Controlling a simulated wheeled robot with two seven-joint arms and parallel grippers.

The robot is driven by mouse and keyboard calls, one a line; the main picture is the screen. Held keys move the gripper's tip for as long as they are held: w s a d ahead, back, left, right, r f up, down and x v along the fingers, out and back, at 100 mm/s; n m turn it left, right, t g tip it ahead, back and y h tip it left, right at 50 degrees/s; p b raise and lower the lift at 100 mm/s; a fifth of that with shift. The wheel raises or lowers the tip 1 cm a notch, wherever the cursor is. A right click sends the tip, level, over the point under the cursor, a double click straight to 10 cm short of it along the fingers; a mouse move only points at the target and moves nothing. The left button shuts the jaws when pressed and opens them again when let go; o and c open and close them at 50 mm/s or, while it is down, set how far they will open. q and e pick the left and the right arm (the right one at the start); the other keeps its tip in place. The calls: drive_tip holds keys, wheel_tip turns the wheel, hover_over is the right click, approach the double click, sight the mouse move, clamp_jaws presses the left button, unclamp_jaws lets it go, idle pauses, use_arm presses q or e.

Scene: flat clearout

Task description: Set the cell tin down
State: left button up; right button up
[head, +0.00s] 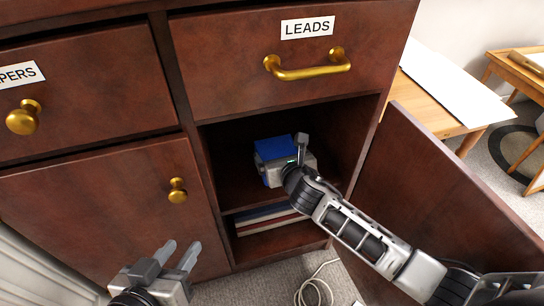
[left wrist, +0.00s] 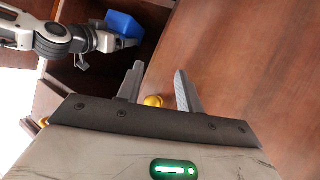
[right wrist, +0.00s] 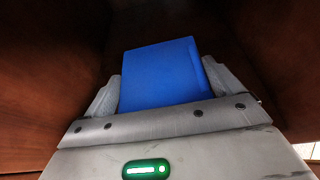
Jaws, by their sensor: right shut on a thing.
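The cell tin is a blue box (head: 274,151) inside the open cabinet compartment under the LEADS drawer. In the right wrist view the blue tin (right wrist: 160,75) sits between both fingers. My right gripper (head: 285,160) is shut on it and reaches into the compartment. The tin is at or just above the shelf (head: 233,192); I cannot tell if it touches. The left wrist view also shows the tin (left wrist: 124,26) at the end of my right arm. My left gripper (head: 178,257) is open and empty in front of the closed left door.
The cabinet door (head: 440,190) stands open at the right, beside my right arm. Flat books or folders (head: 265,218) lie below the shelf. A white cable (head: 315,285) lies on the floor. A wooden table (head: 437,110) with papers stands behind the door.

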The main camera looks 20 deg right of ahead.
drive_tip(key=shift+w+r, duration=0.1)
drive_tip(key=shift+w, duration=0.45)
wheel_tip(320, 180, down, 2)
drive_tip(key=b, duration=0.3)
drive_tip(key=shift+f, duration=0.25)
drive_tip(key=shift+f+b, duration=0.55)
drive_tip(key=shift+b, duration=0.4)
use_arm(q)
drive_tip(key=d+r+t+h, duration=0.1)
drive_tip(key=r, duration=0.1)
drive_tip(key=shift+w+d+r+n+t+h, duration=0.2)
drive_tip(key=shift+d+r+n+t+h, duration=0.15)
drive_tip(key=shift+n+t+h, duration=0.05)
use_arm(e)
drive_tip(key=shift+r, duration=0.15)
